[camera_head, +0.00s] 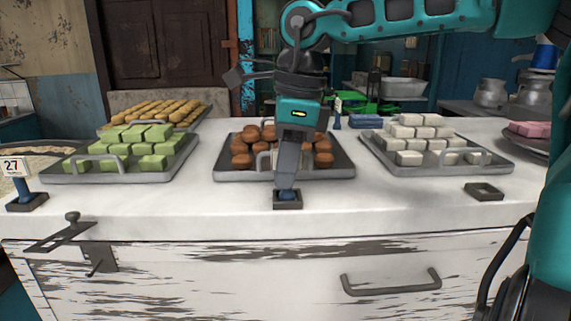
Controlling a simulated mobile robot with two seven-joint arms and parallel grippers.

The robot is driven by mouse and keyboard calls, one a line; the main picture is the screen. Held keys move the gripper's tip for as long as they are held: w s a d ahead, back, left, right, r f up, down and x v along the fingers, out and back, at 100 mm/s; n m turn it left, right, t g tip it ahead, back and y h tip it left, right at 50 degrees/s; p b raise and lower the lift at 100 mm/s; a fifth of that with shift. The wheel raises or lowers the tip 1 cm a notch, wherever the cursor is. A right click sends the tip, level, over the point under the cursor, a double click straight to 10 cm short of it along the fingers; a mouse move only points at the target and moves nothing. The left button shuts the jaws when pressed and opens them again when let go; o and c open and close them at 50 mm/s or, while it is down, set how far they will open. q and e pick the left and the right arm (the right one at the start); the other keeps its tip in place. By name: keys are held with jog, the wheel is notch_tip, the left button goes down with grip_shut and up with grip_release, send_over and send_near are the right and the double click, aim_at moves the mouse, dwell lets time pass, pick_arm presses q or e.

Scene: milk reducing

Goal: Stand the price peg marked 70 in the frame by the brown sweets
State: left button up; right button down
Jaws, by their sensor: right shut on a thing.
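My right gripper (286,183) reaches down from above at the middle of the counter. It is shut on a blue peg (287,195), of which only the low end shows below the fingers. That end is in or just over the dark square frame (288,205) in front of the brown sweets (242,149). I cannot tell whether it is fully seated. The peg's marking is hidden by the gripper. The brown sweets lie on a grey tray (228,173) behind the frame. My left gripper is not in view.
Green sweets (150,164) lie on a tray at left, white ones (408,158) on a tray at right. A peg marked 27 (14,166) stands at far left. An empty dark frame (484,191) lies at right. The counter (400,209) is clear in front.

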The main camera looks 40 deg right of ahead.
jog(key=shift+f, duration=0.15)
dwell(0.4)
jog(key=c, duration=1.1)
grip_release()
jog(key=shift+c, duration=0.2)
jog(key=shift+o, duration=0.5)
jog(key=r, duration=0.4)
jog(key=s+d+r+p, duration=0.1)
jog(key=r, duration=0.8)
jog(key=shift+s+d, duration=0.15)
jog(key=shift+d, duration=0.1)
jog(key=shift+f, duration=0.1)
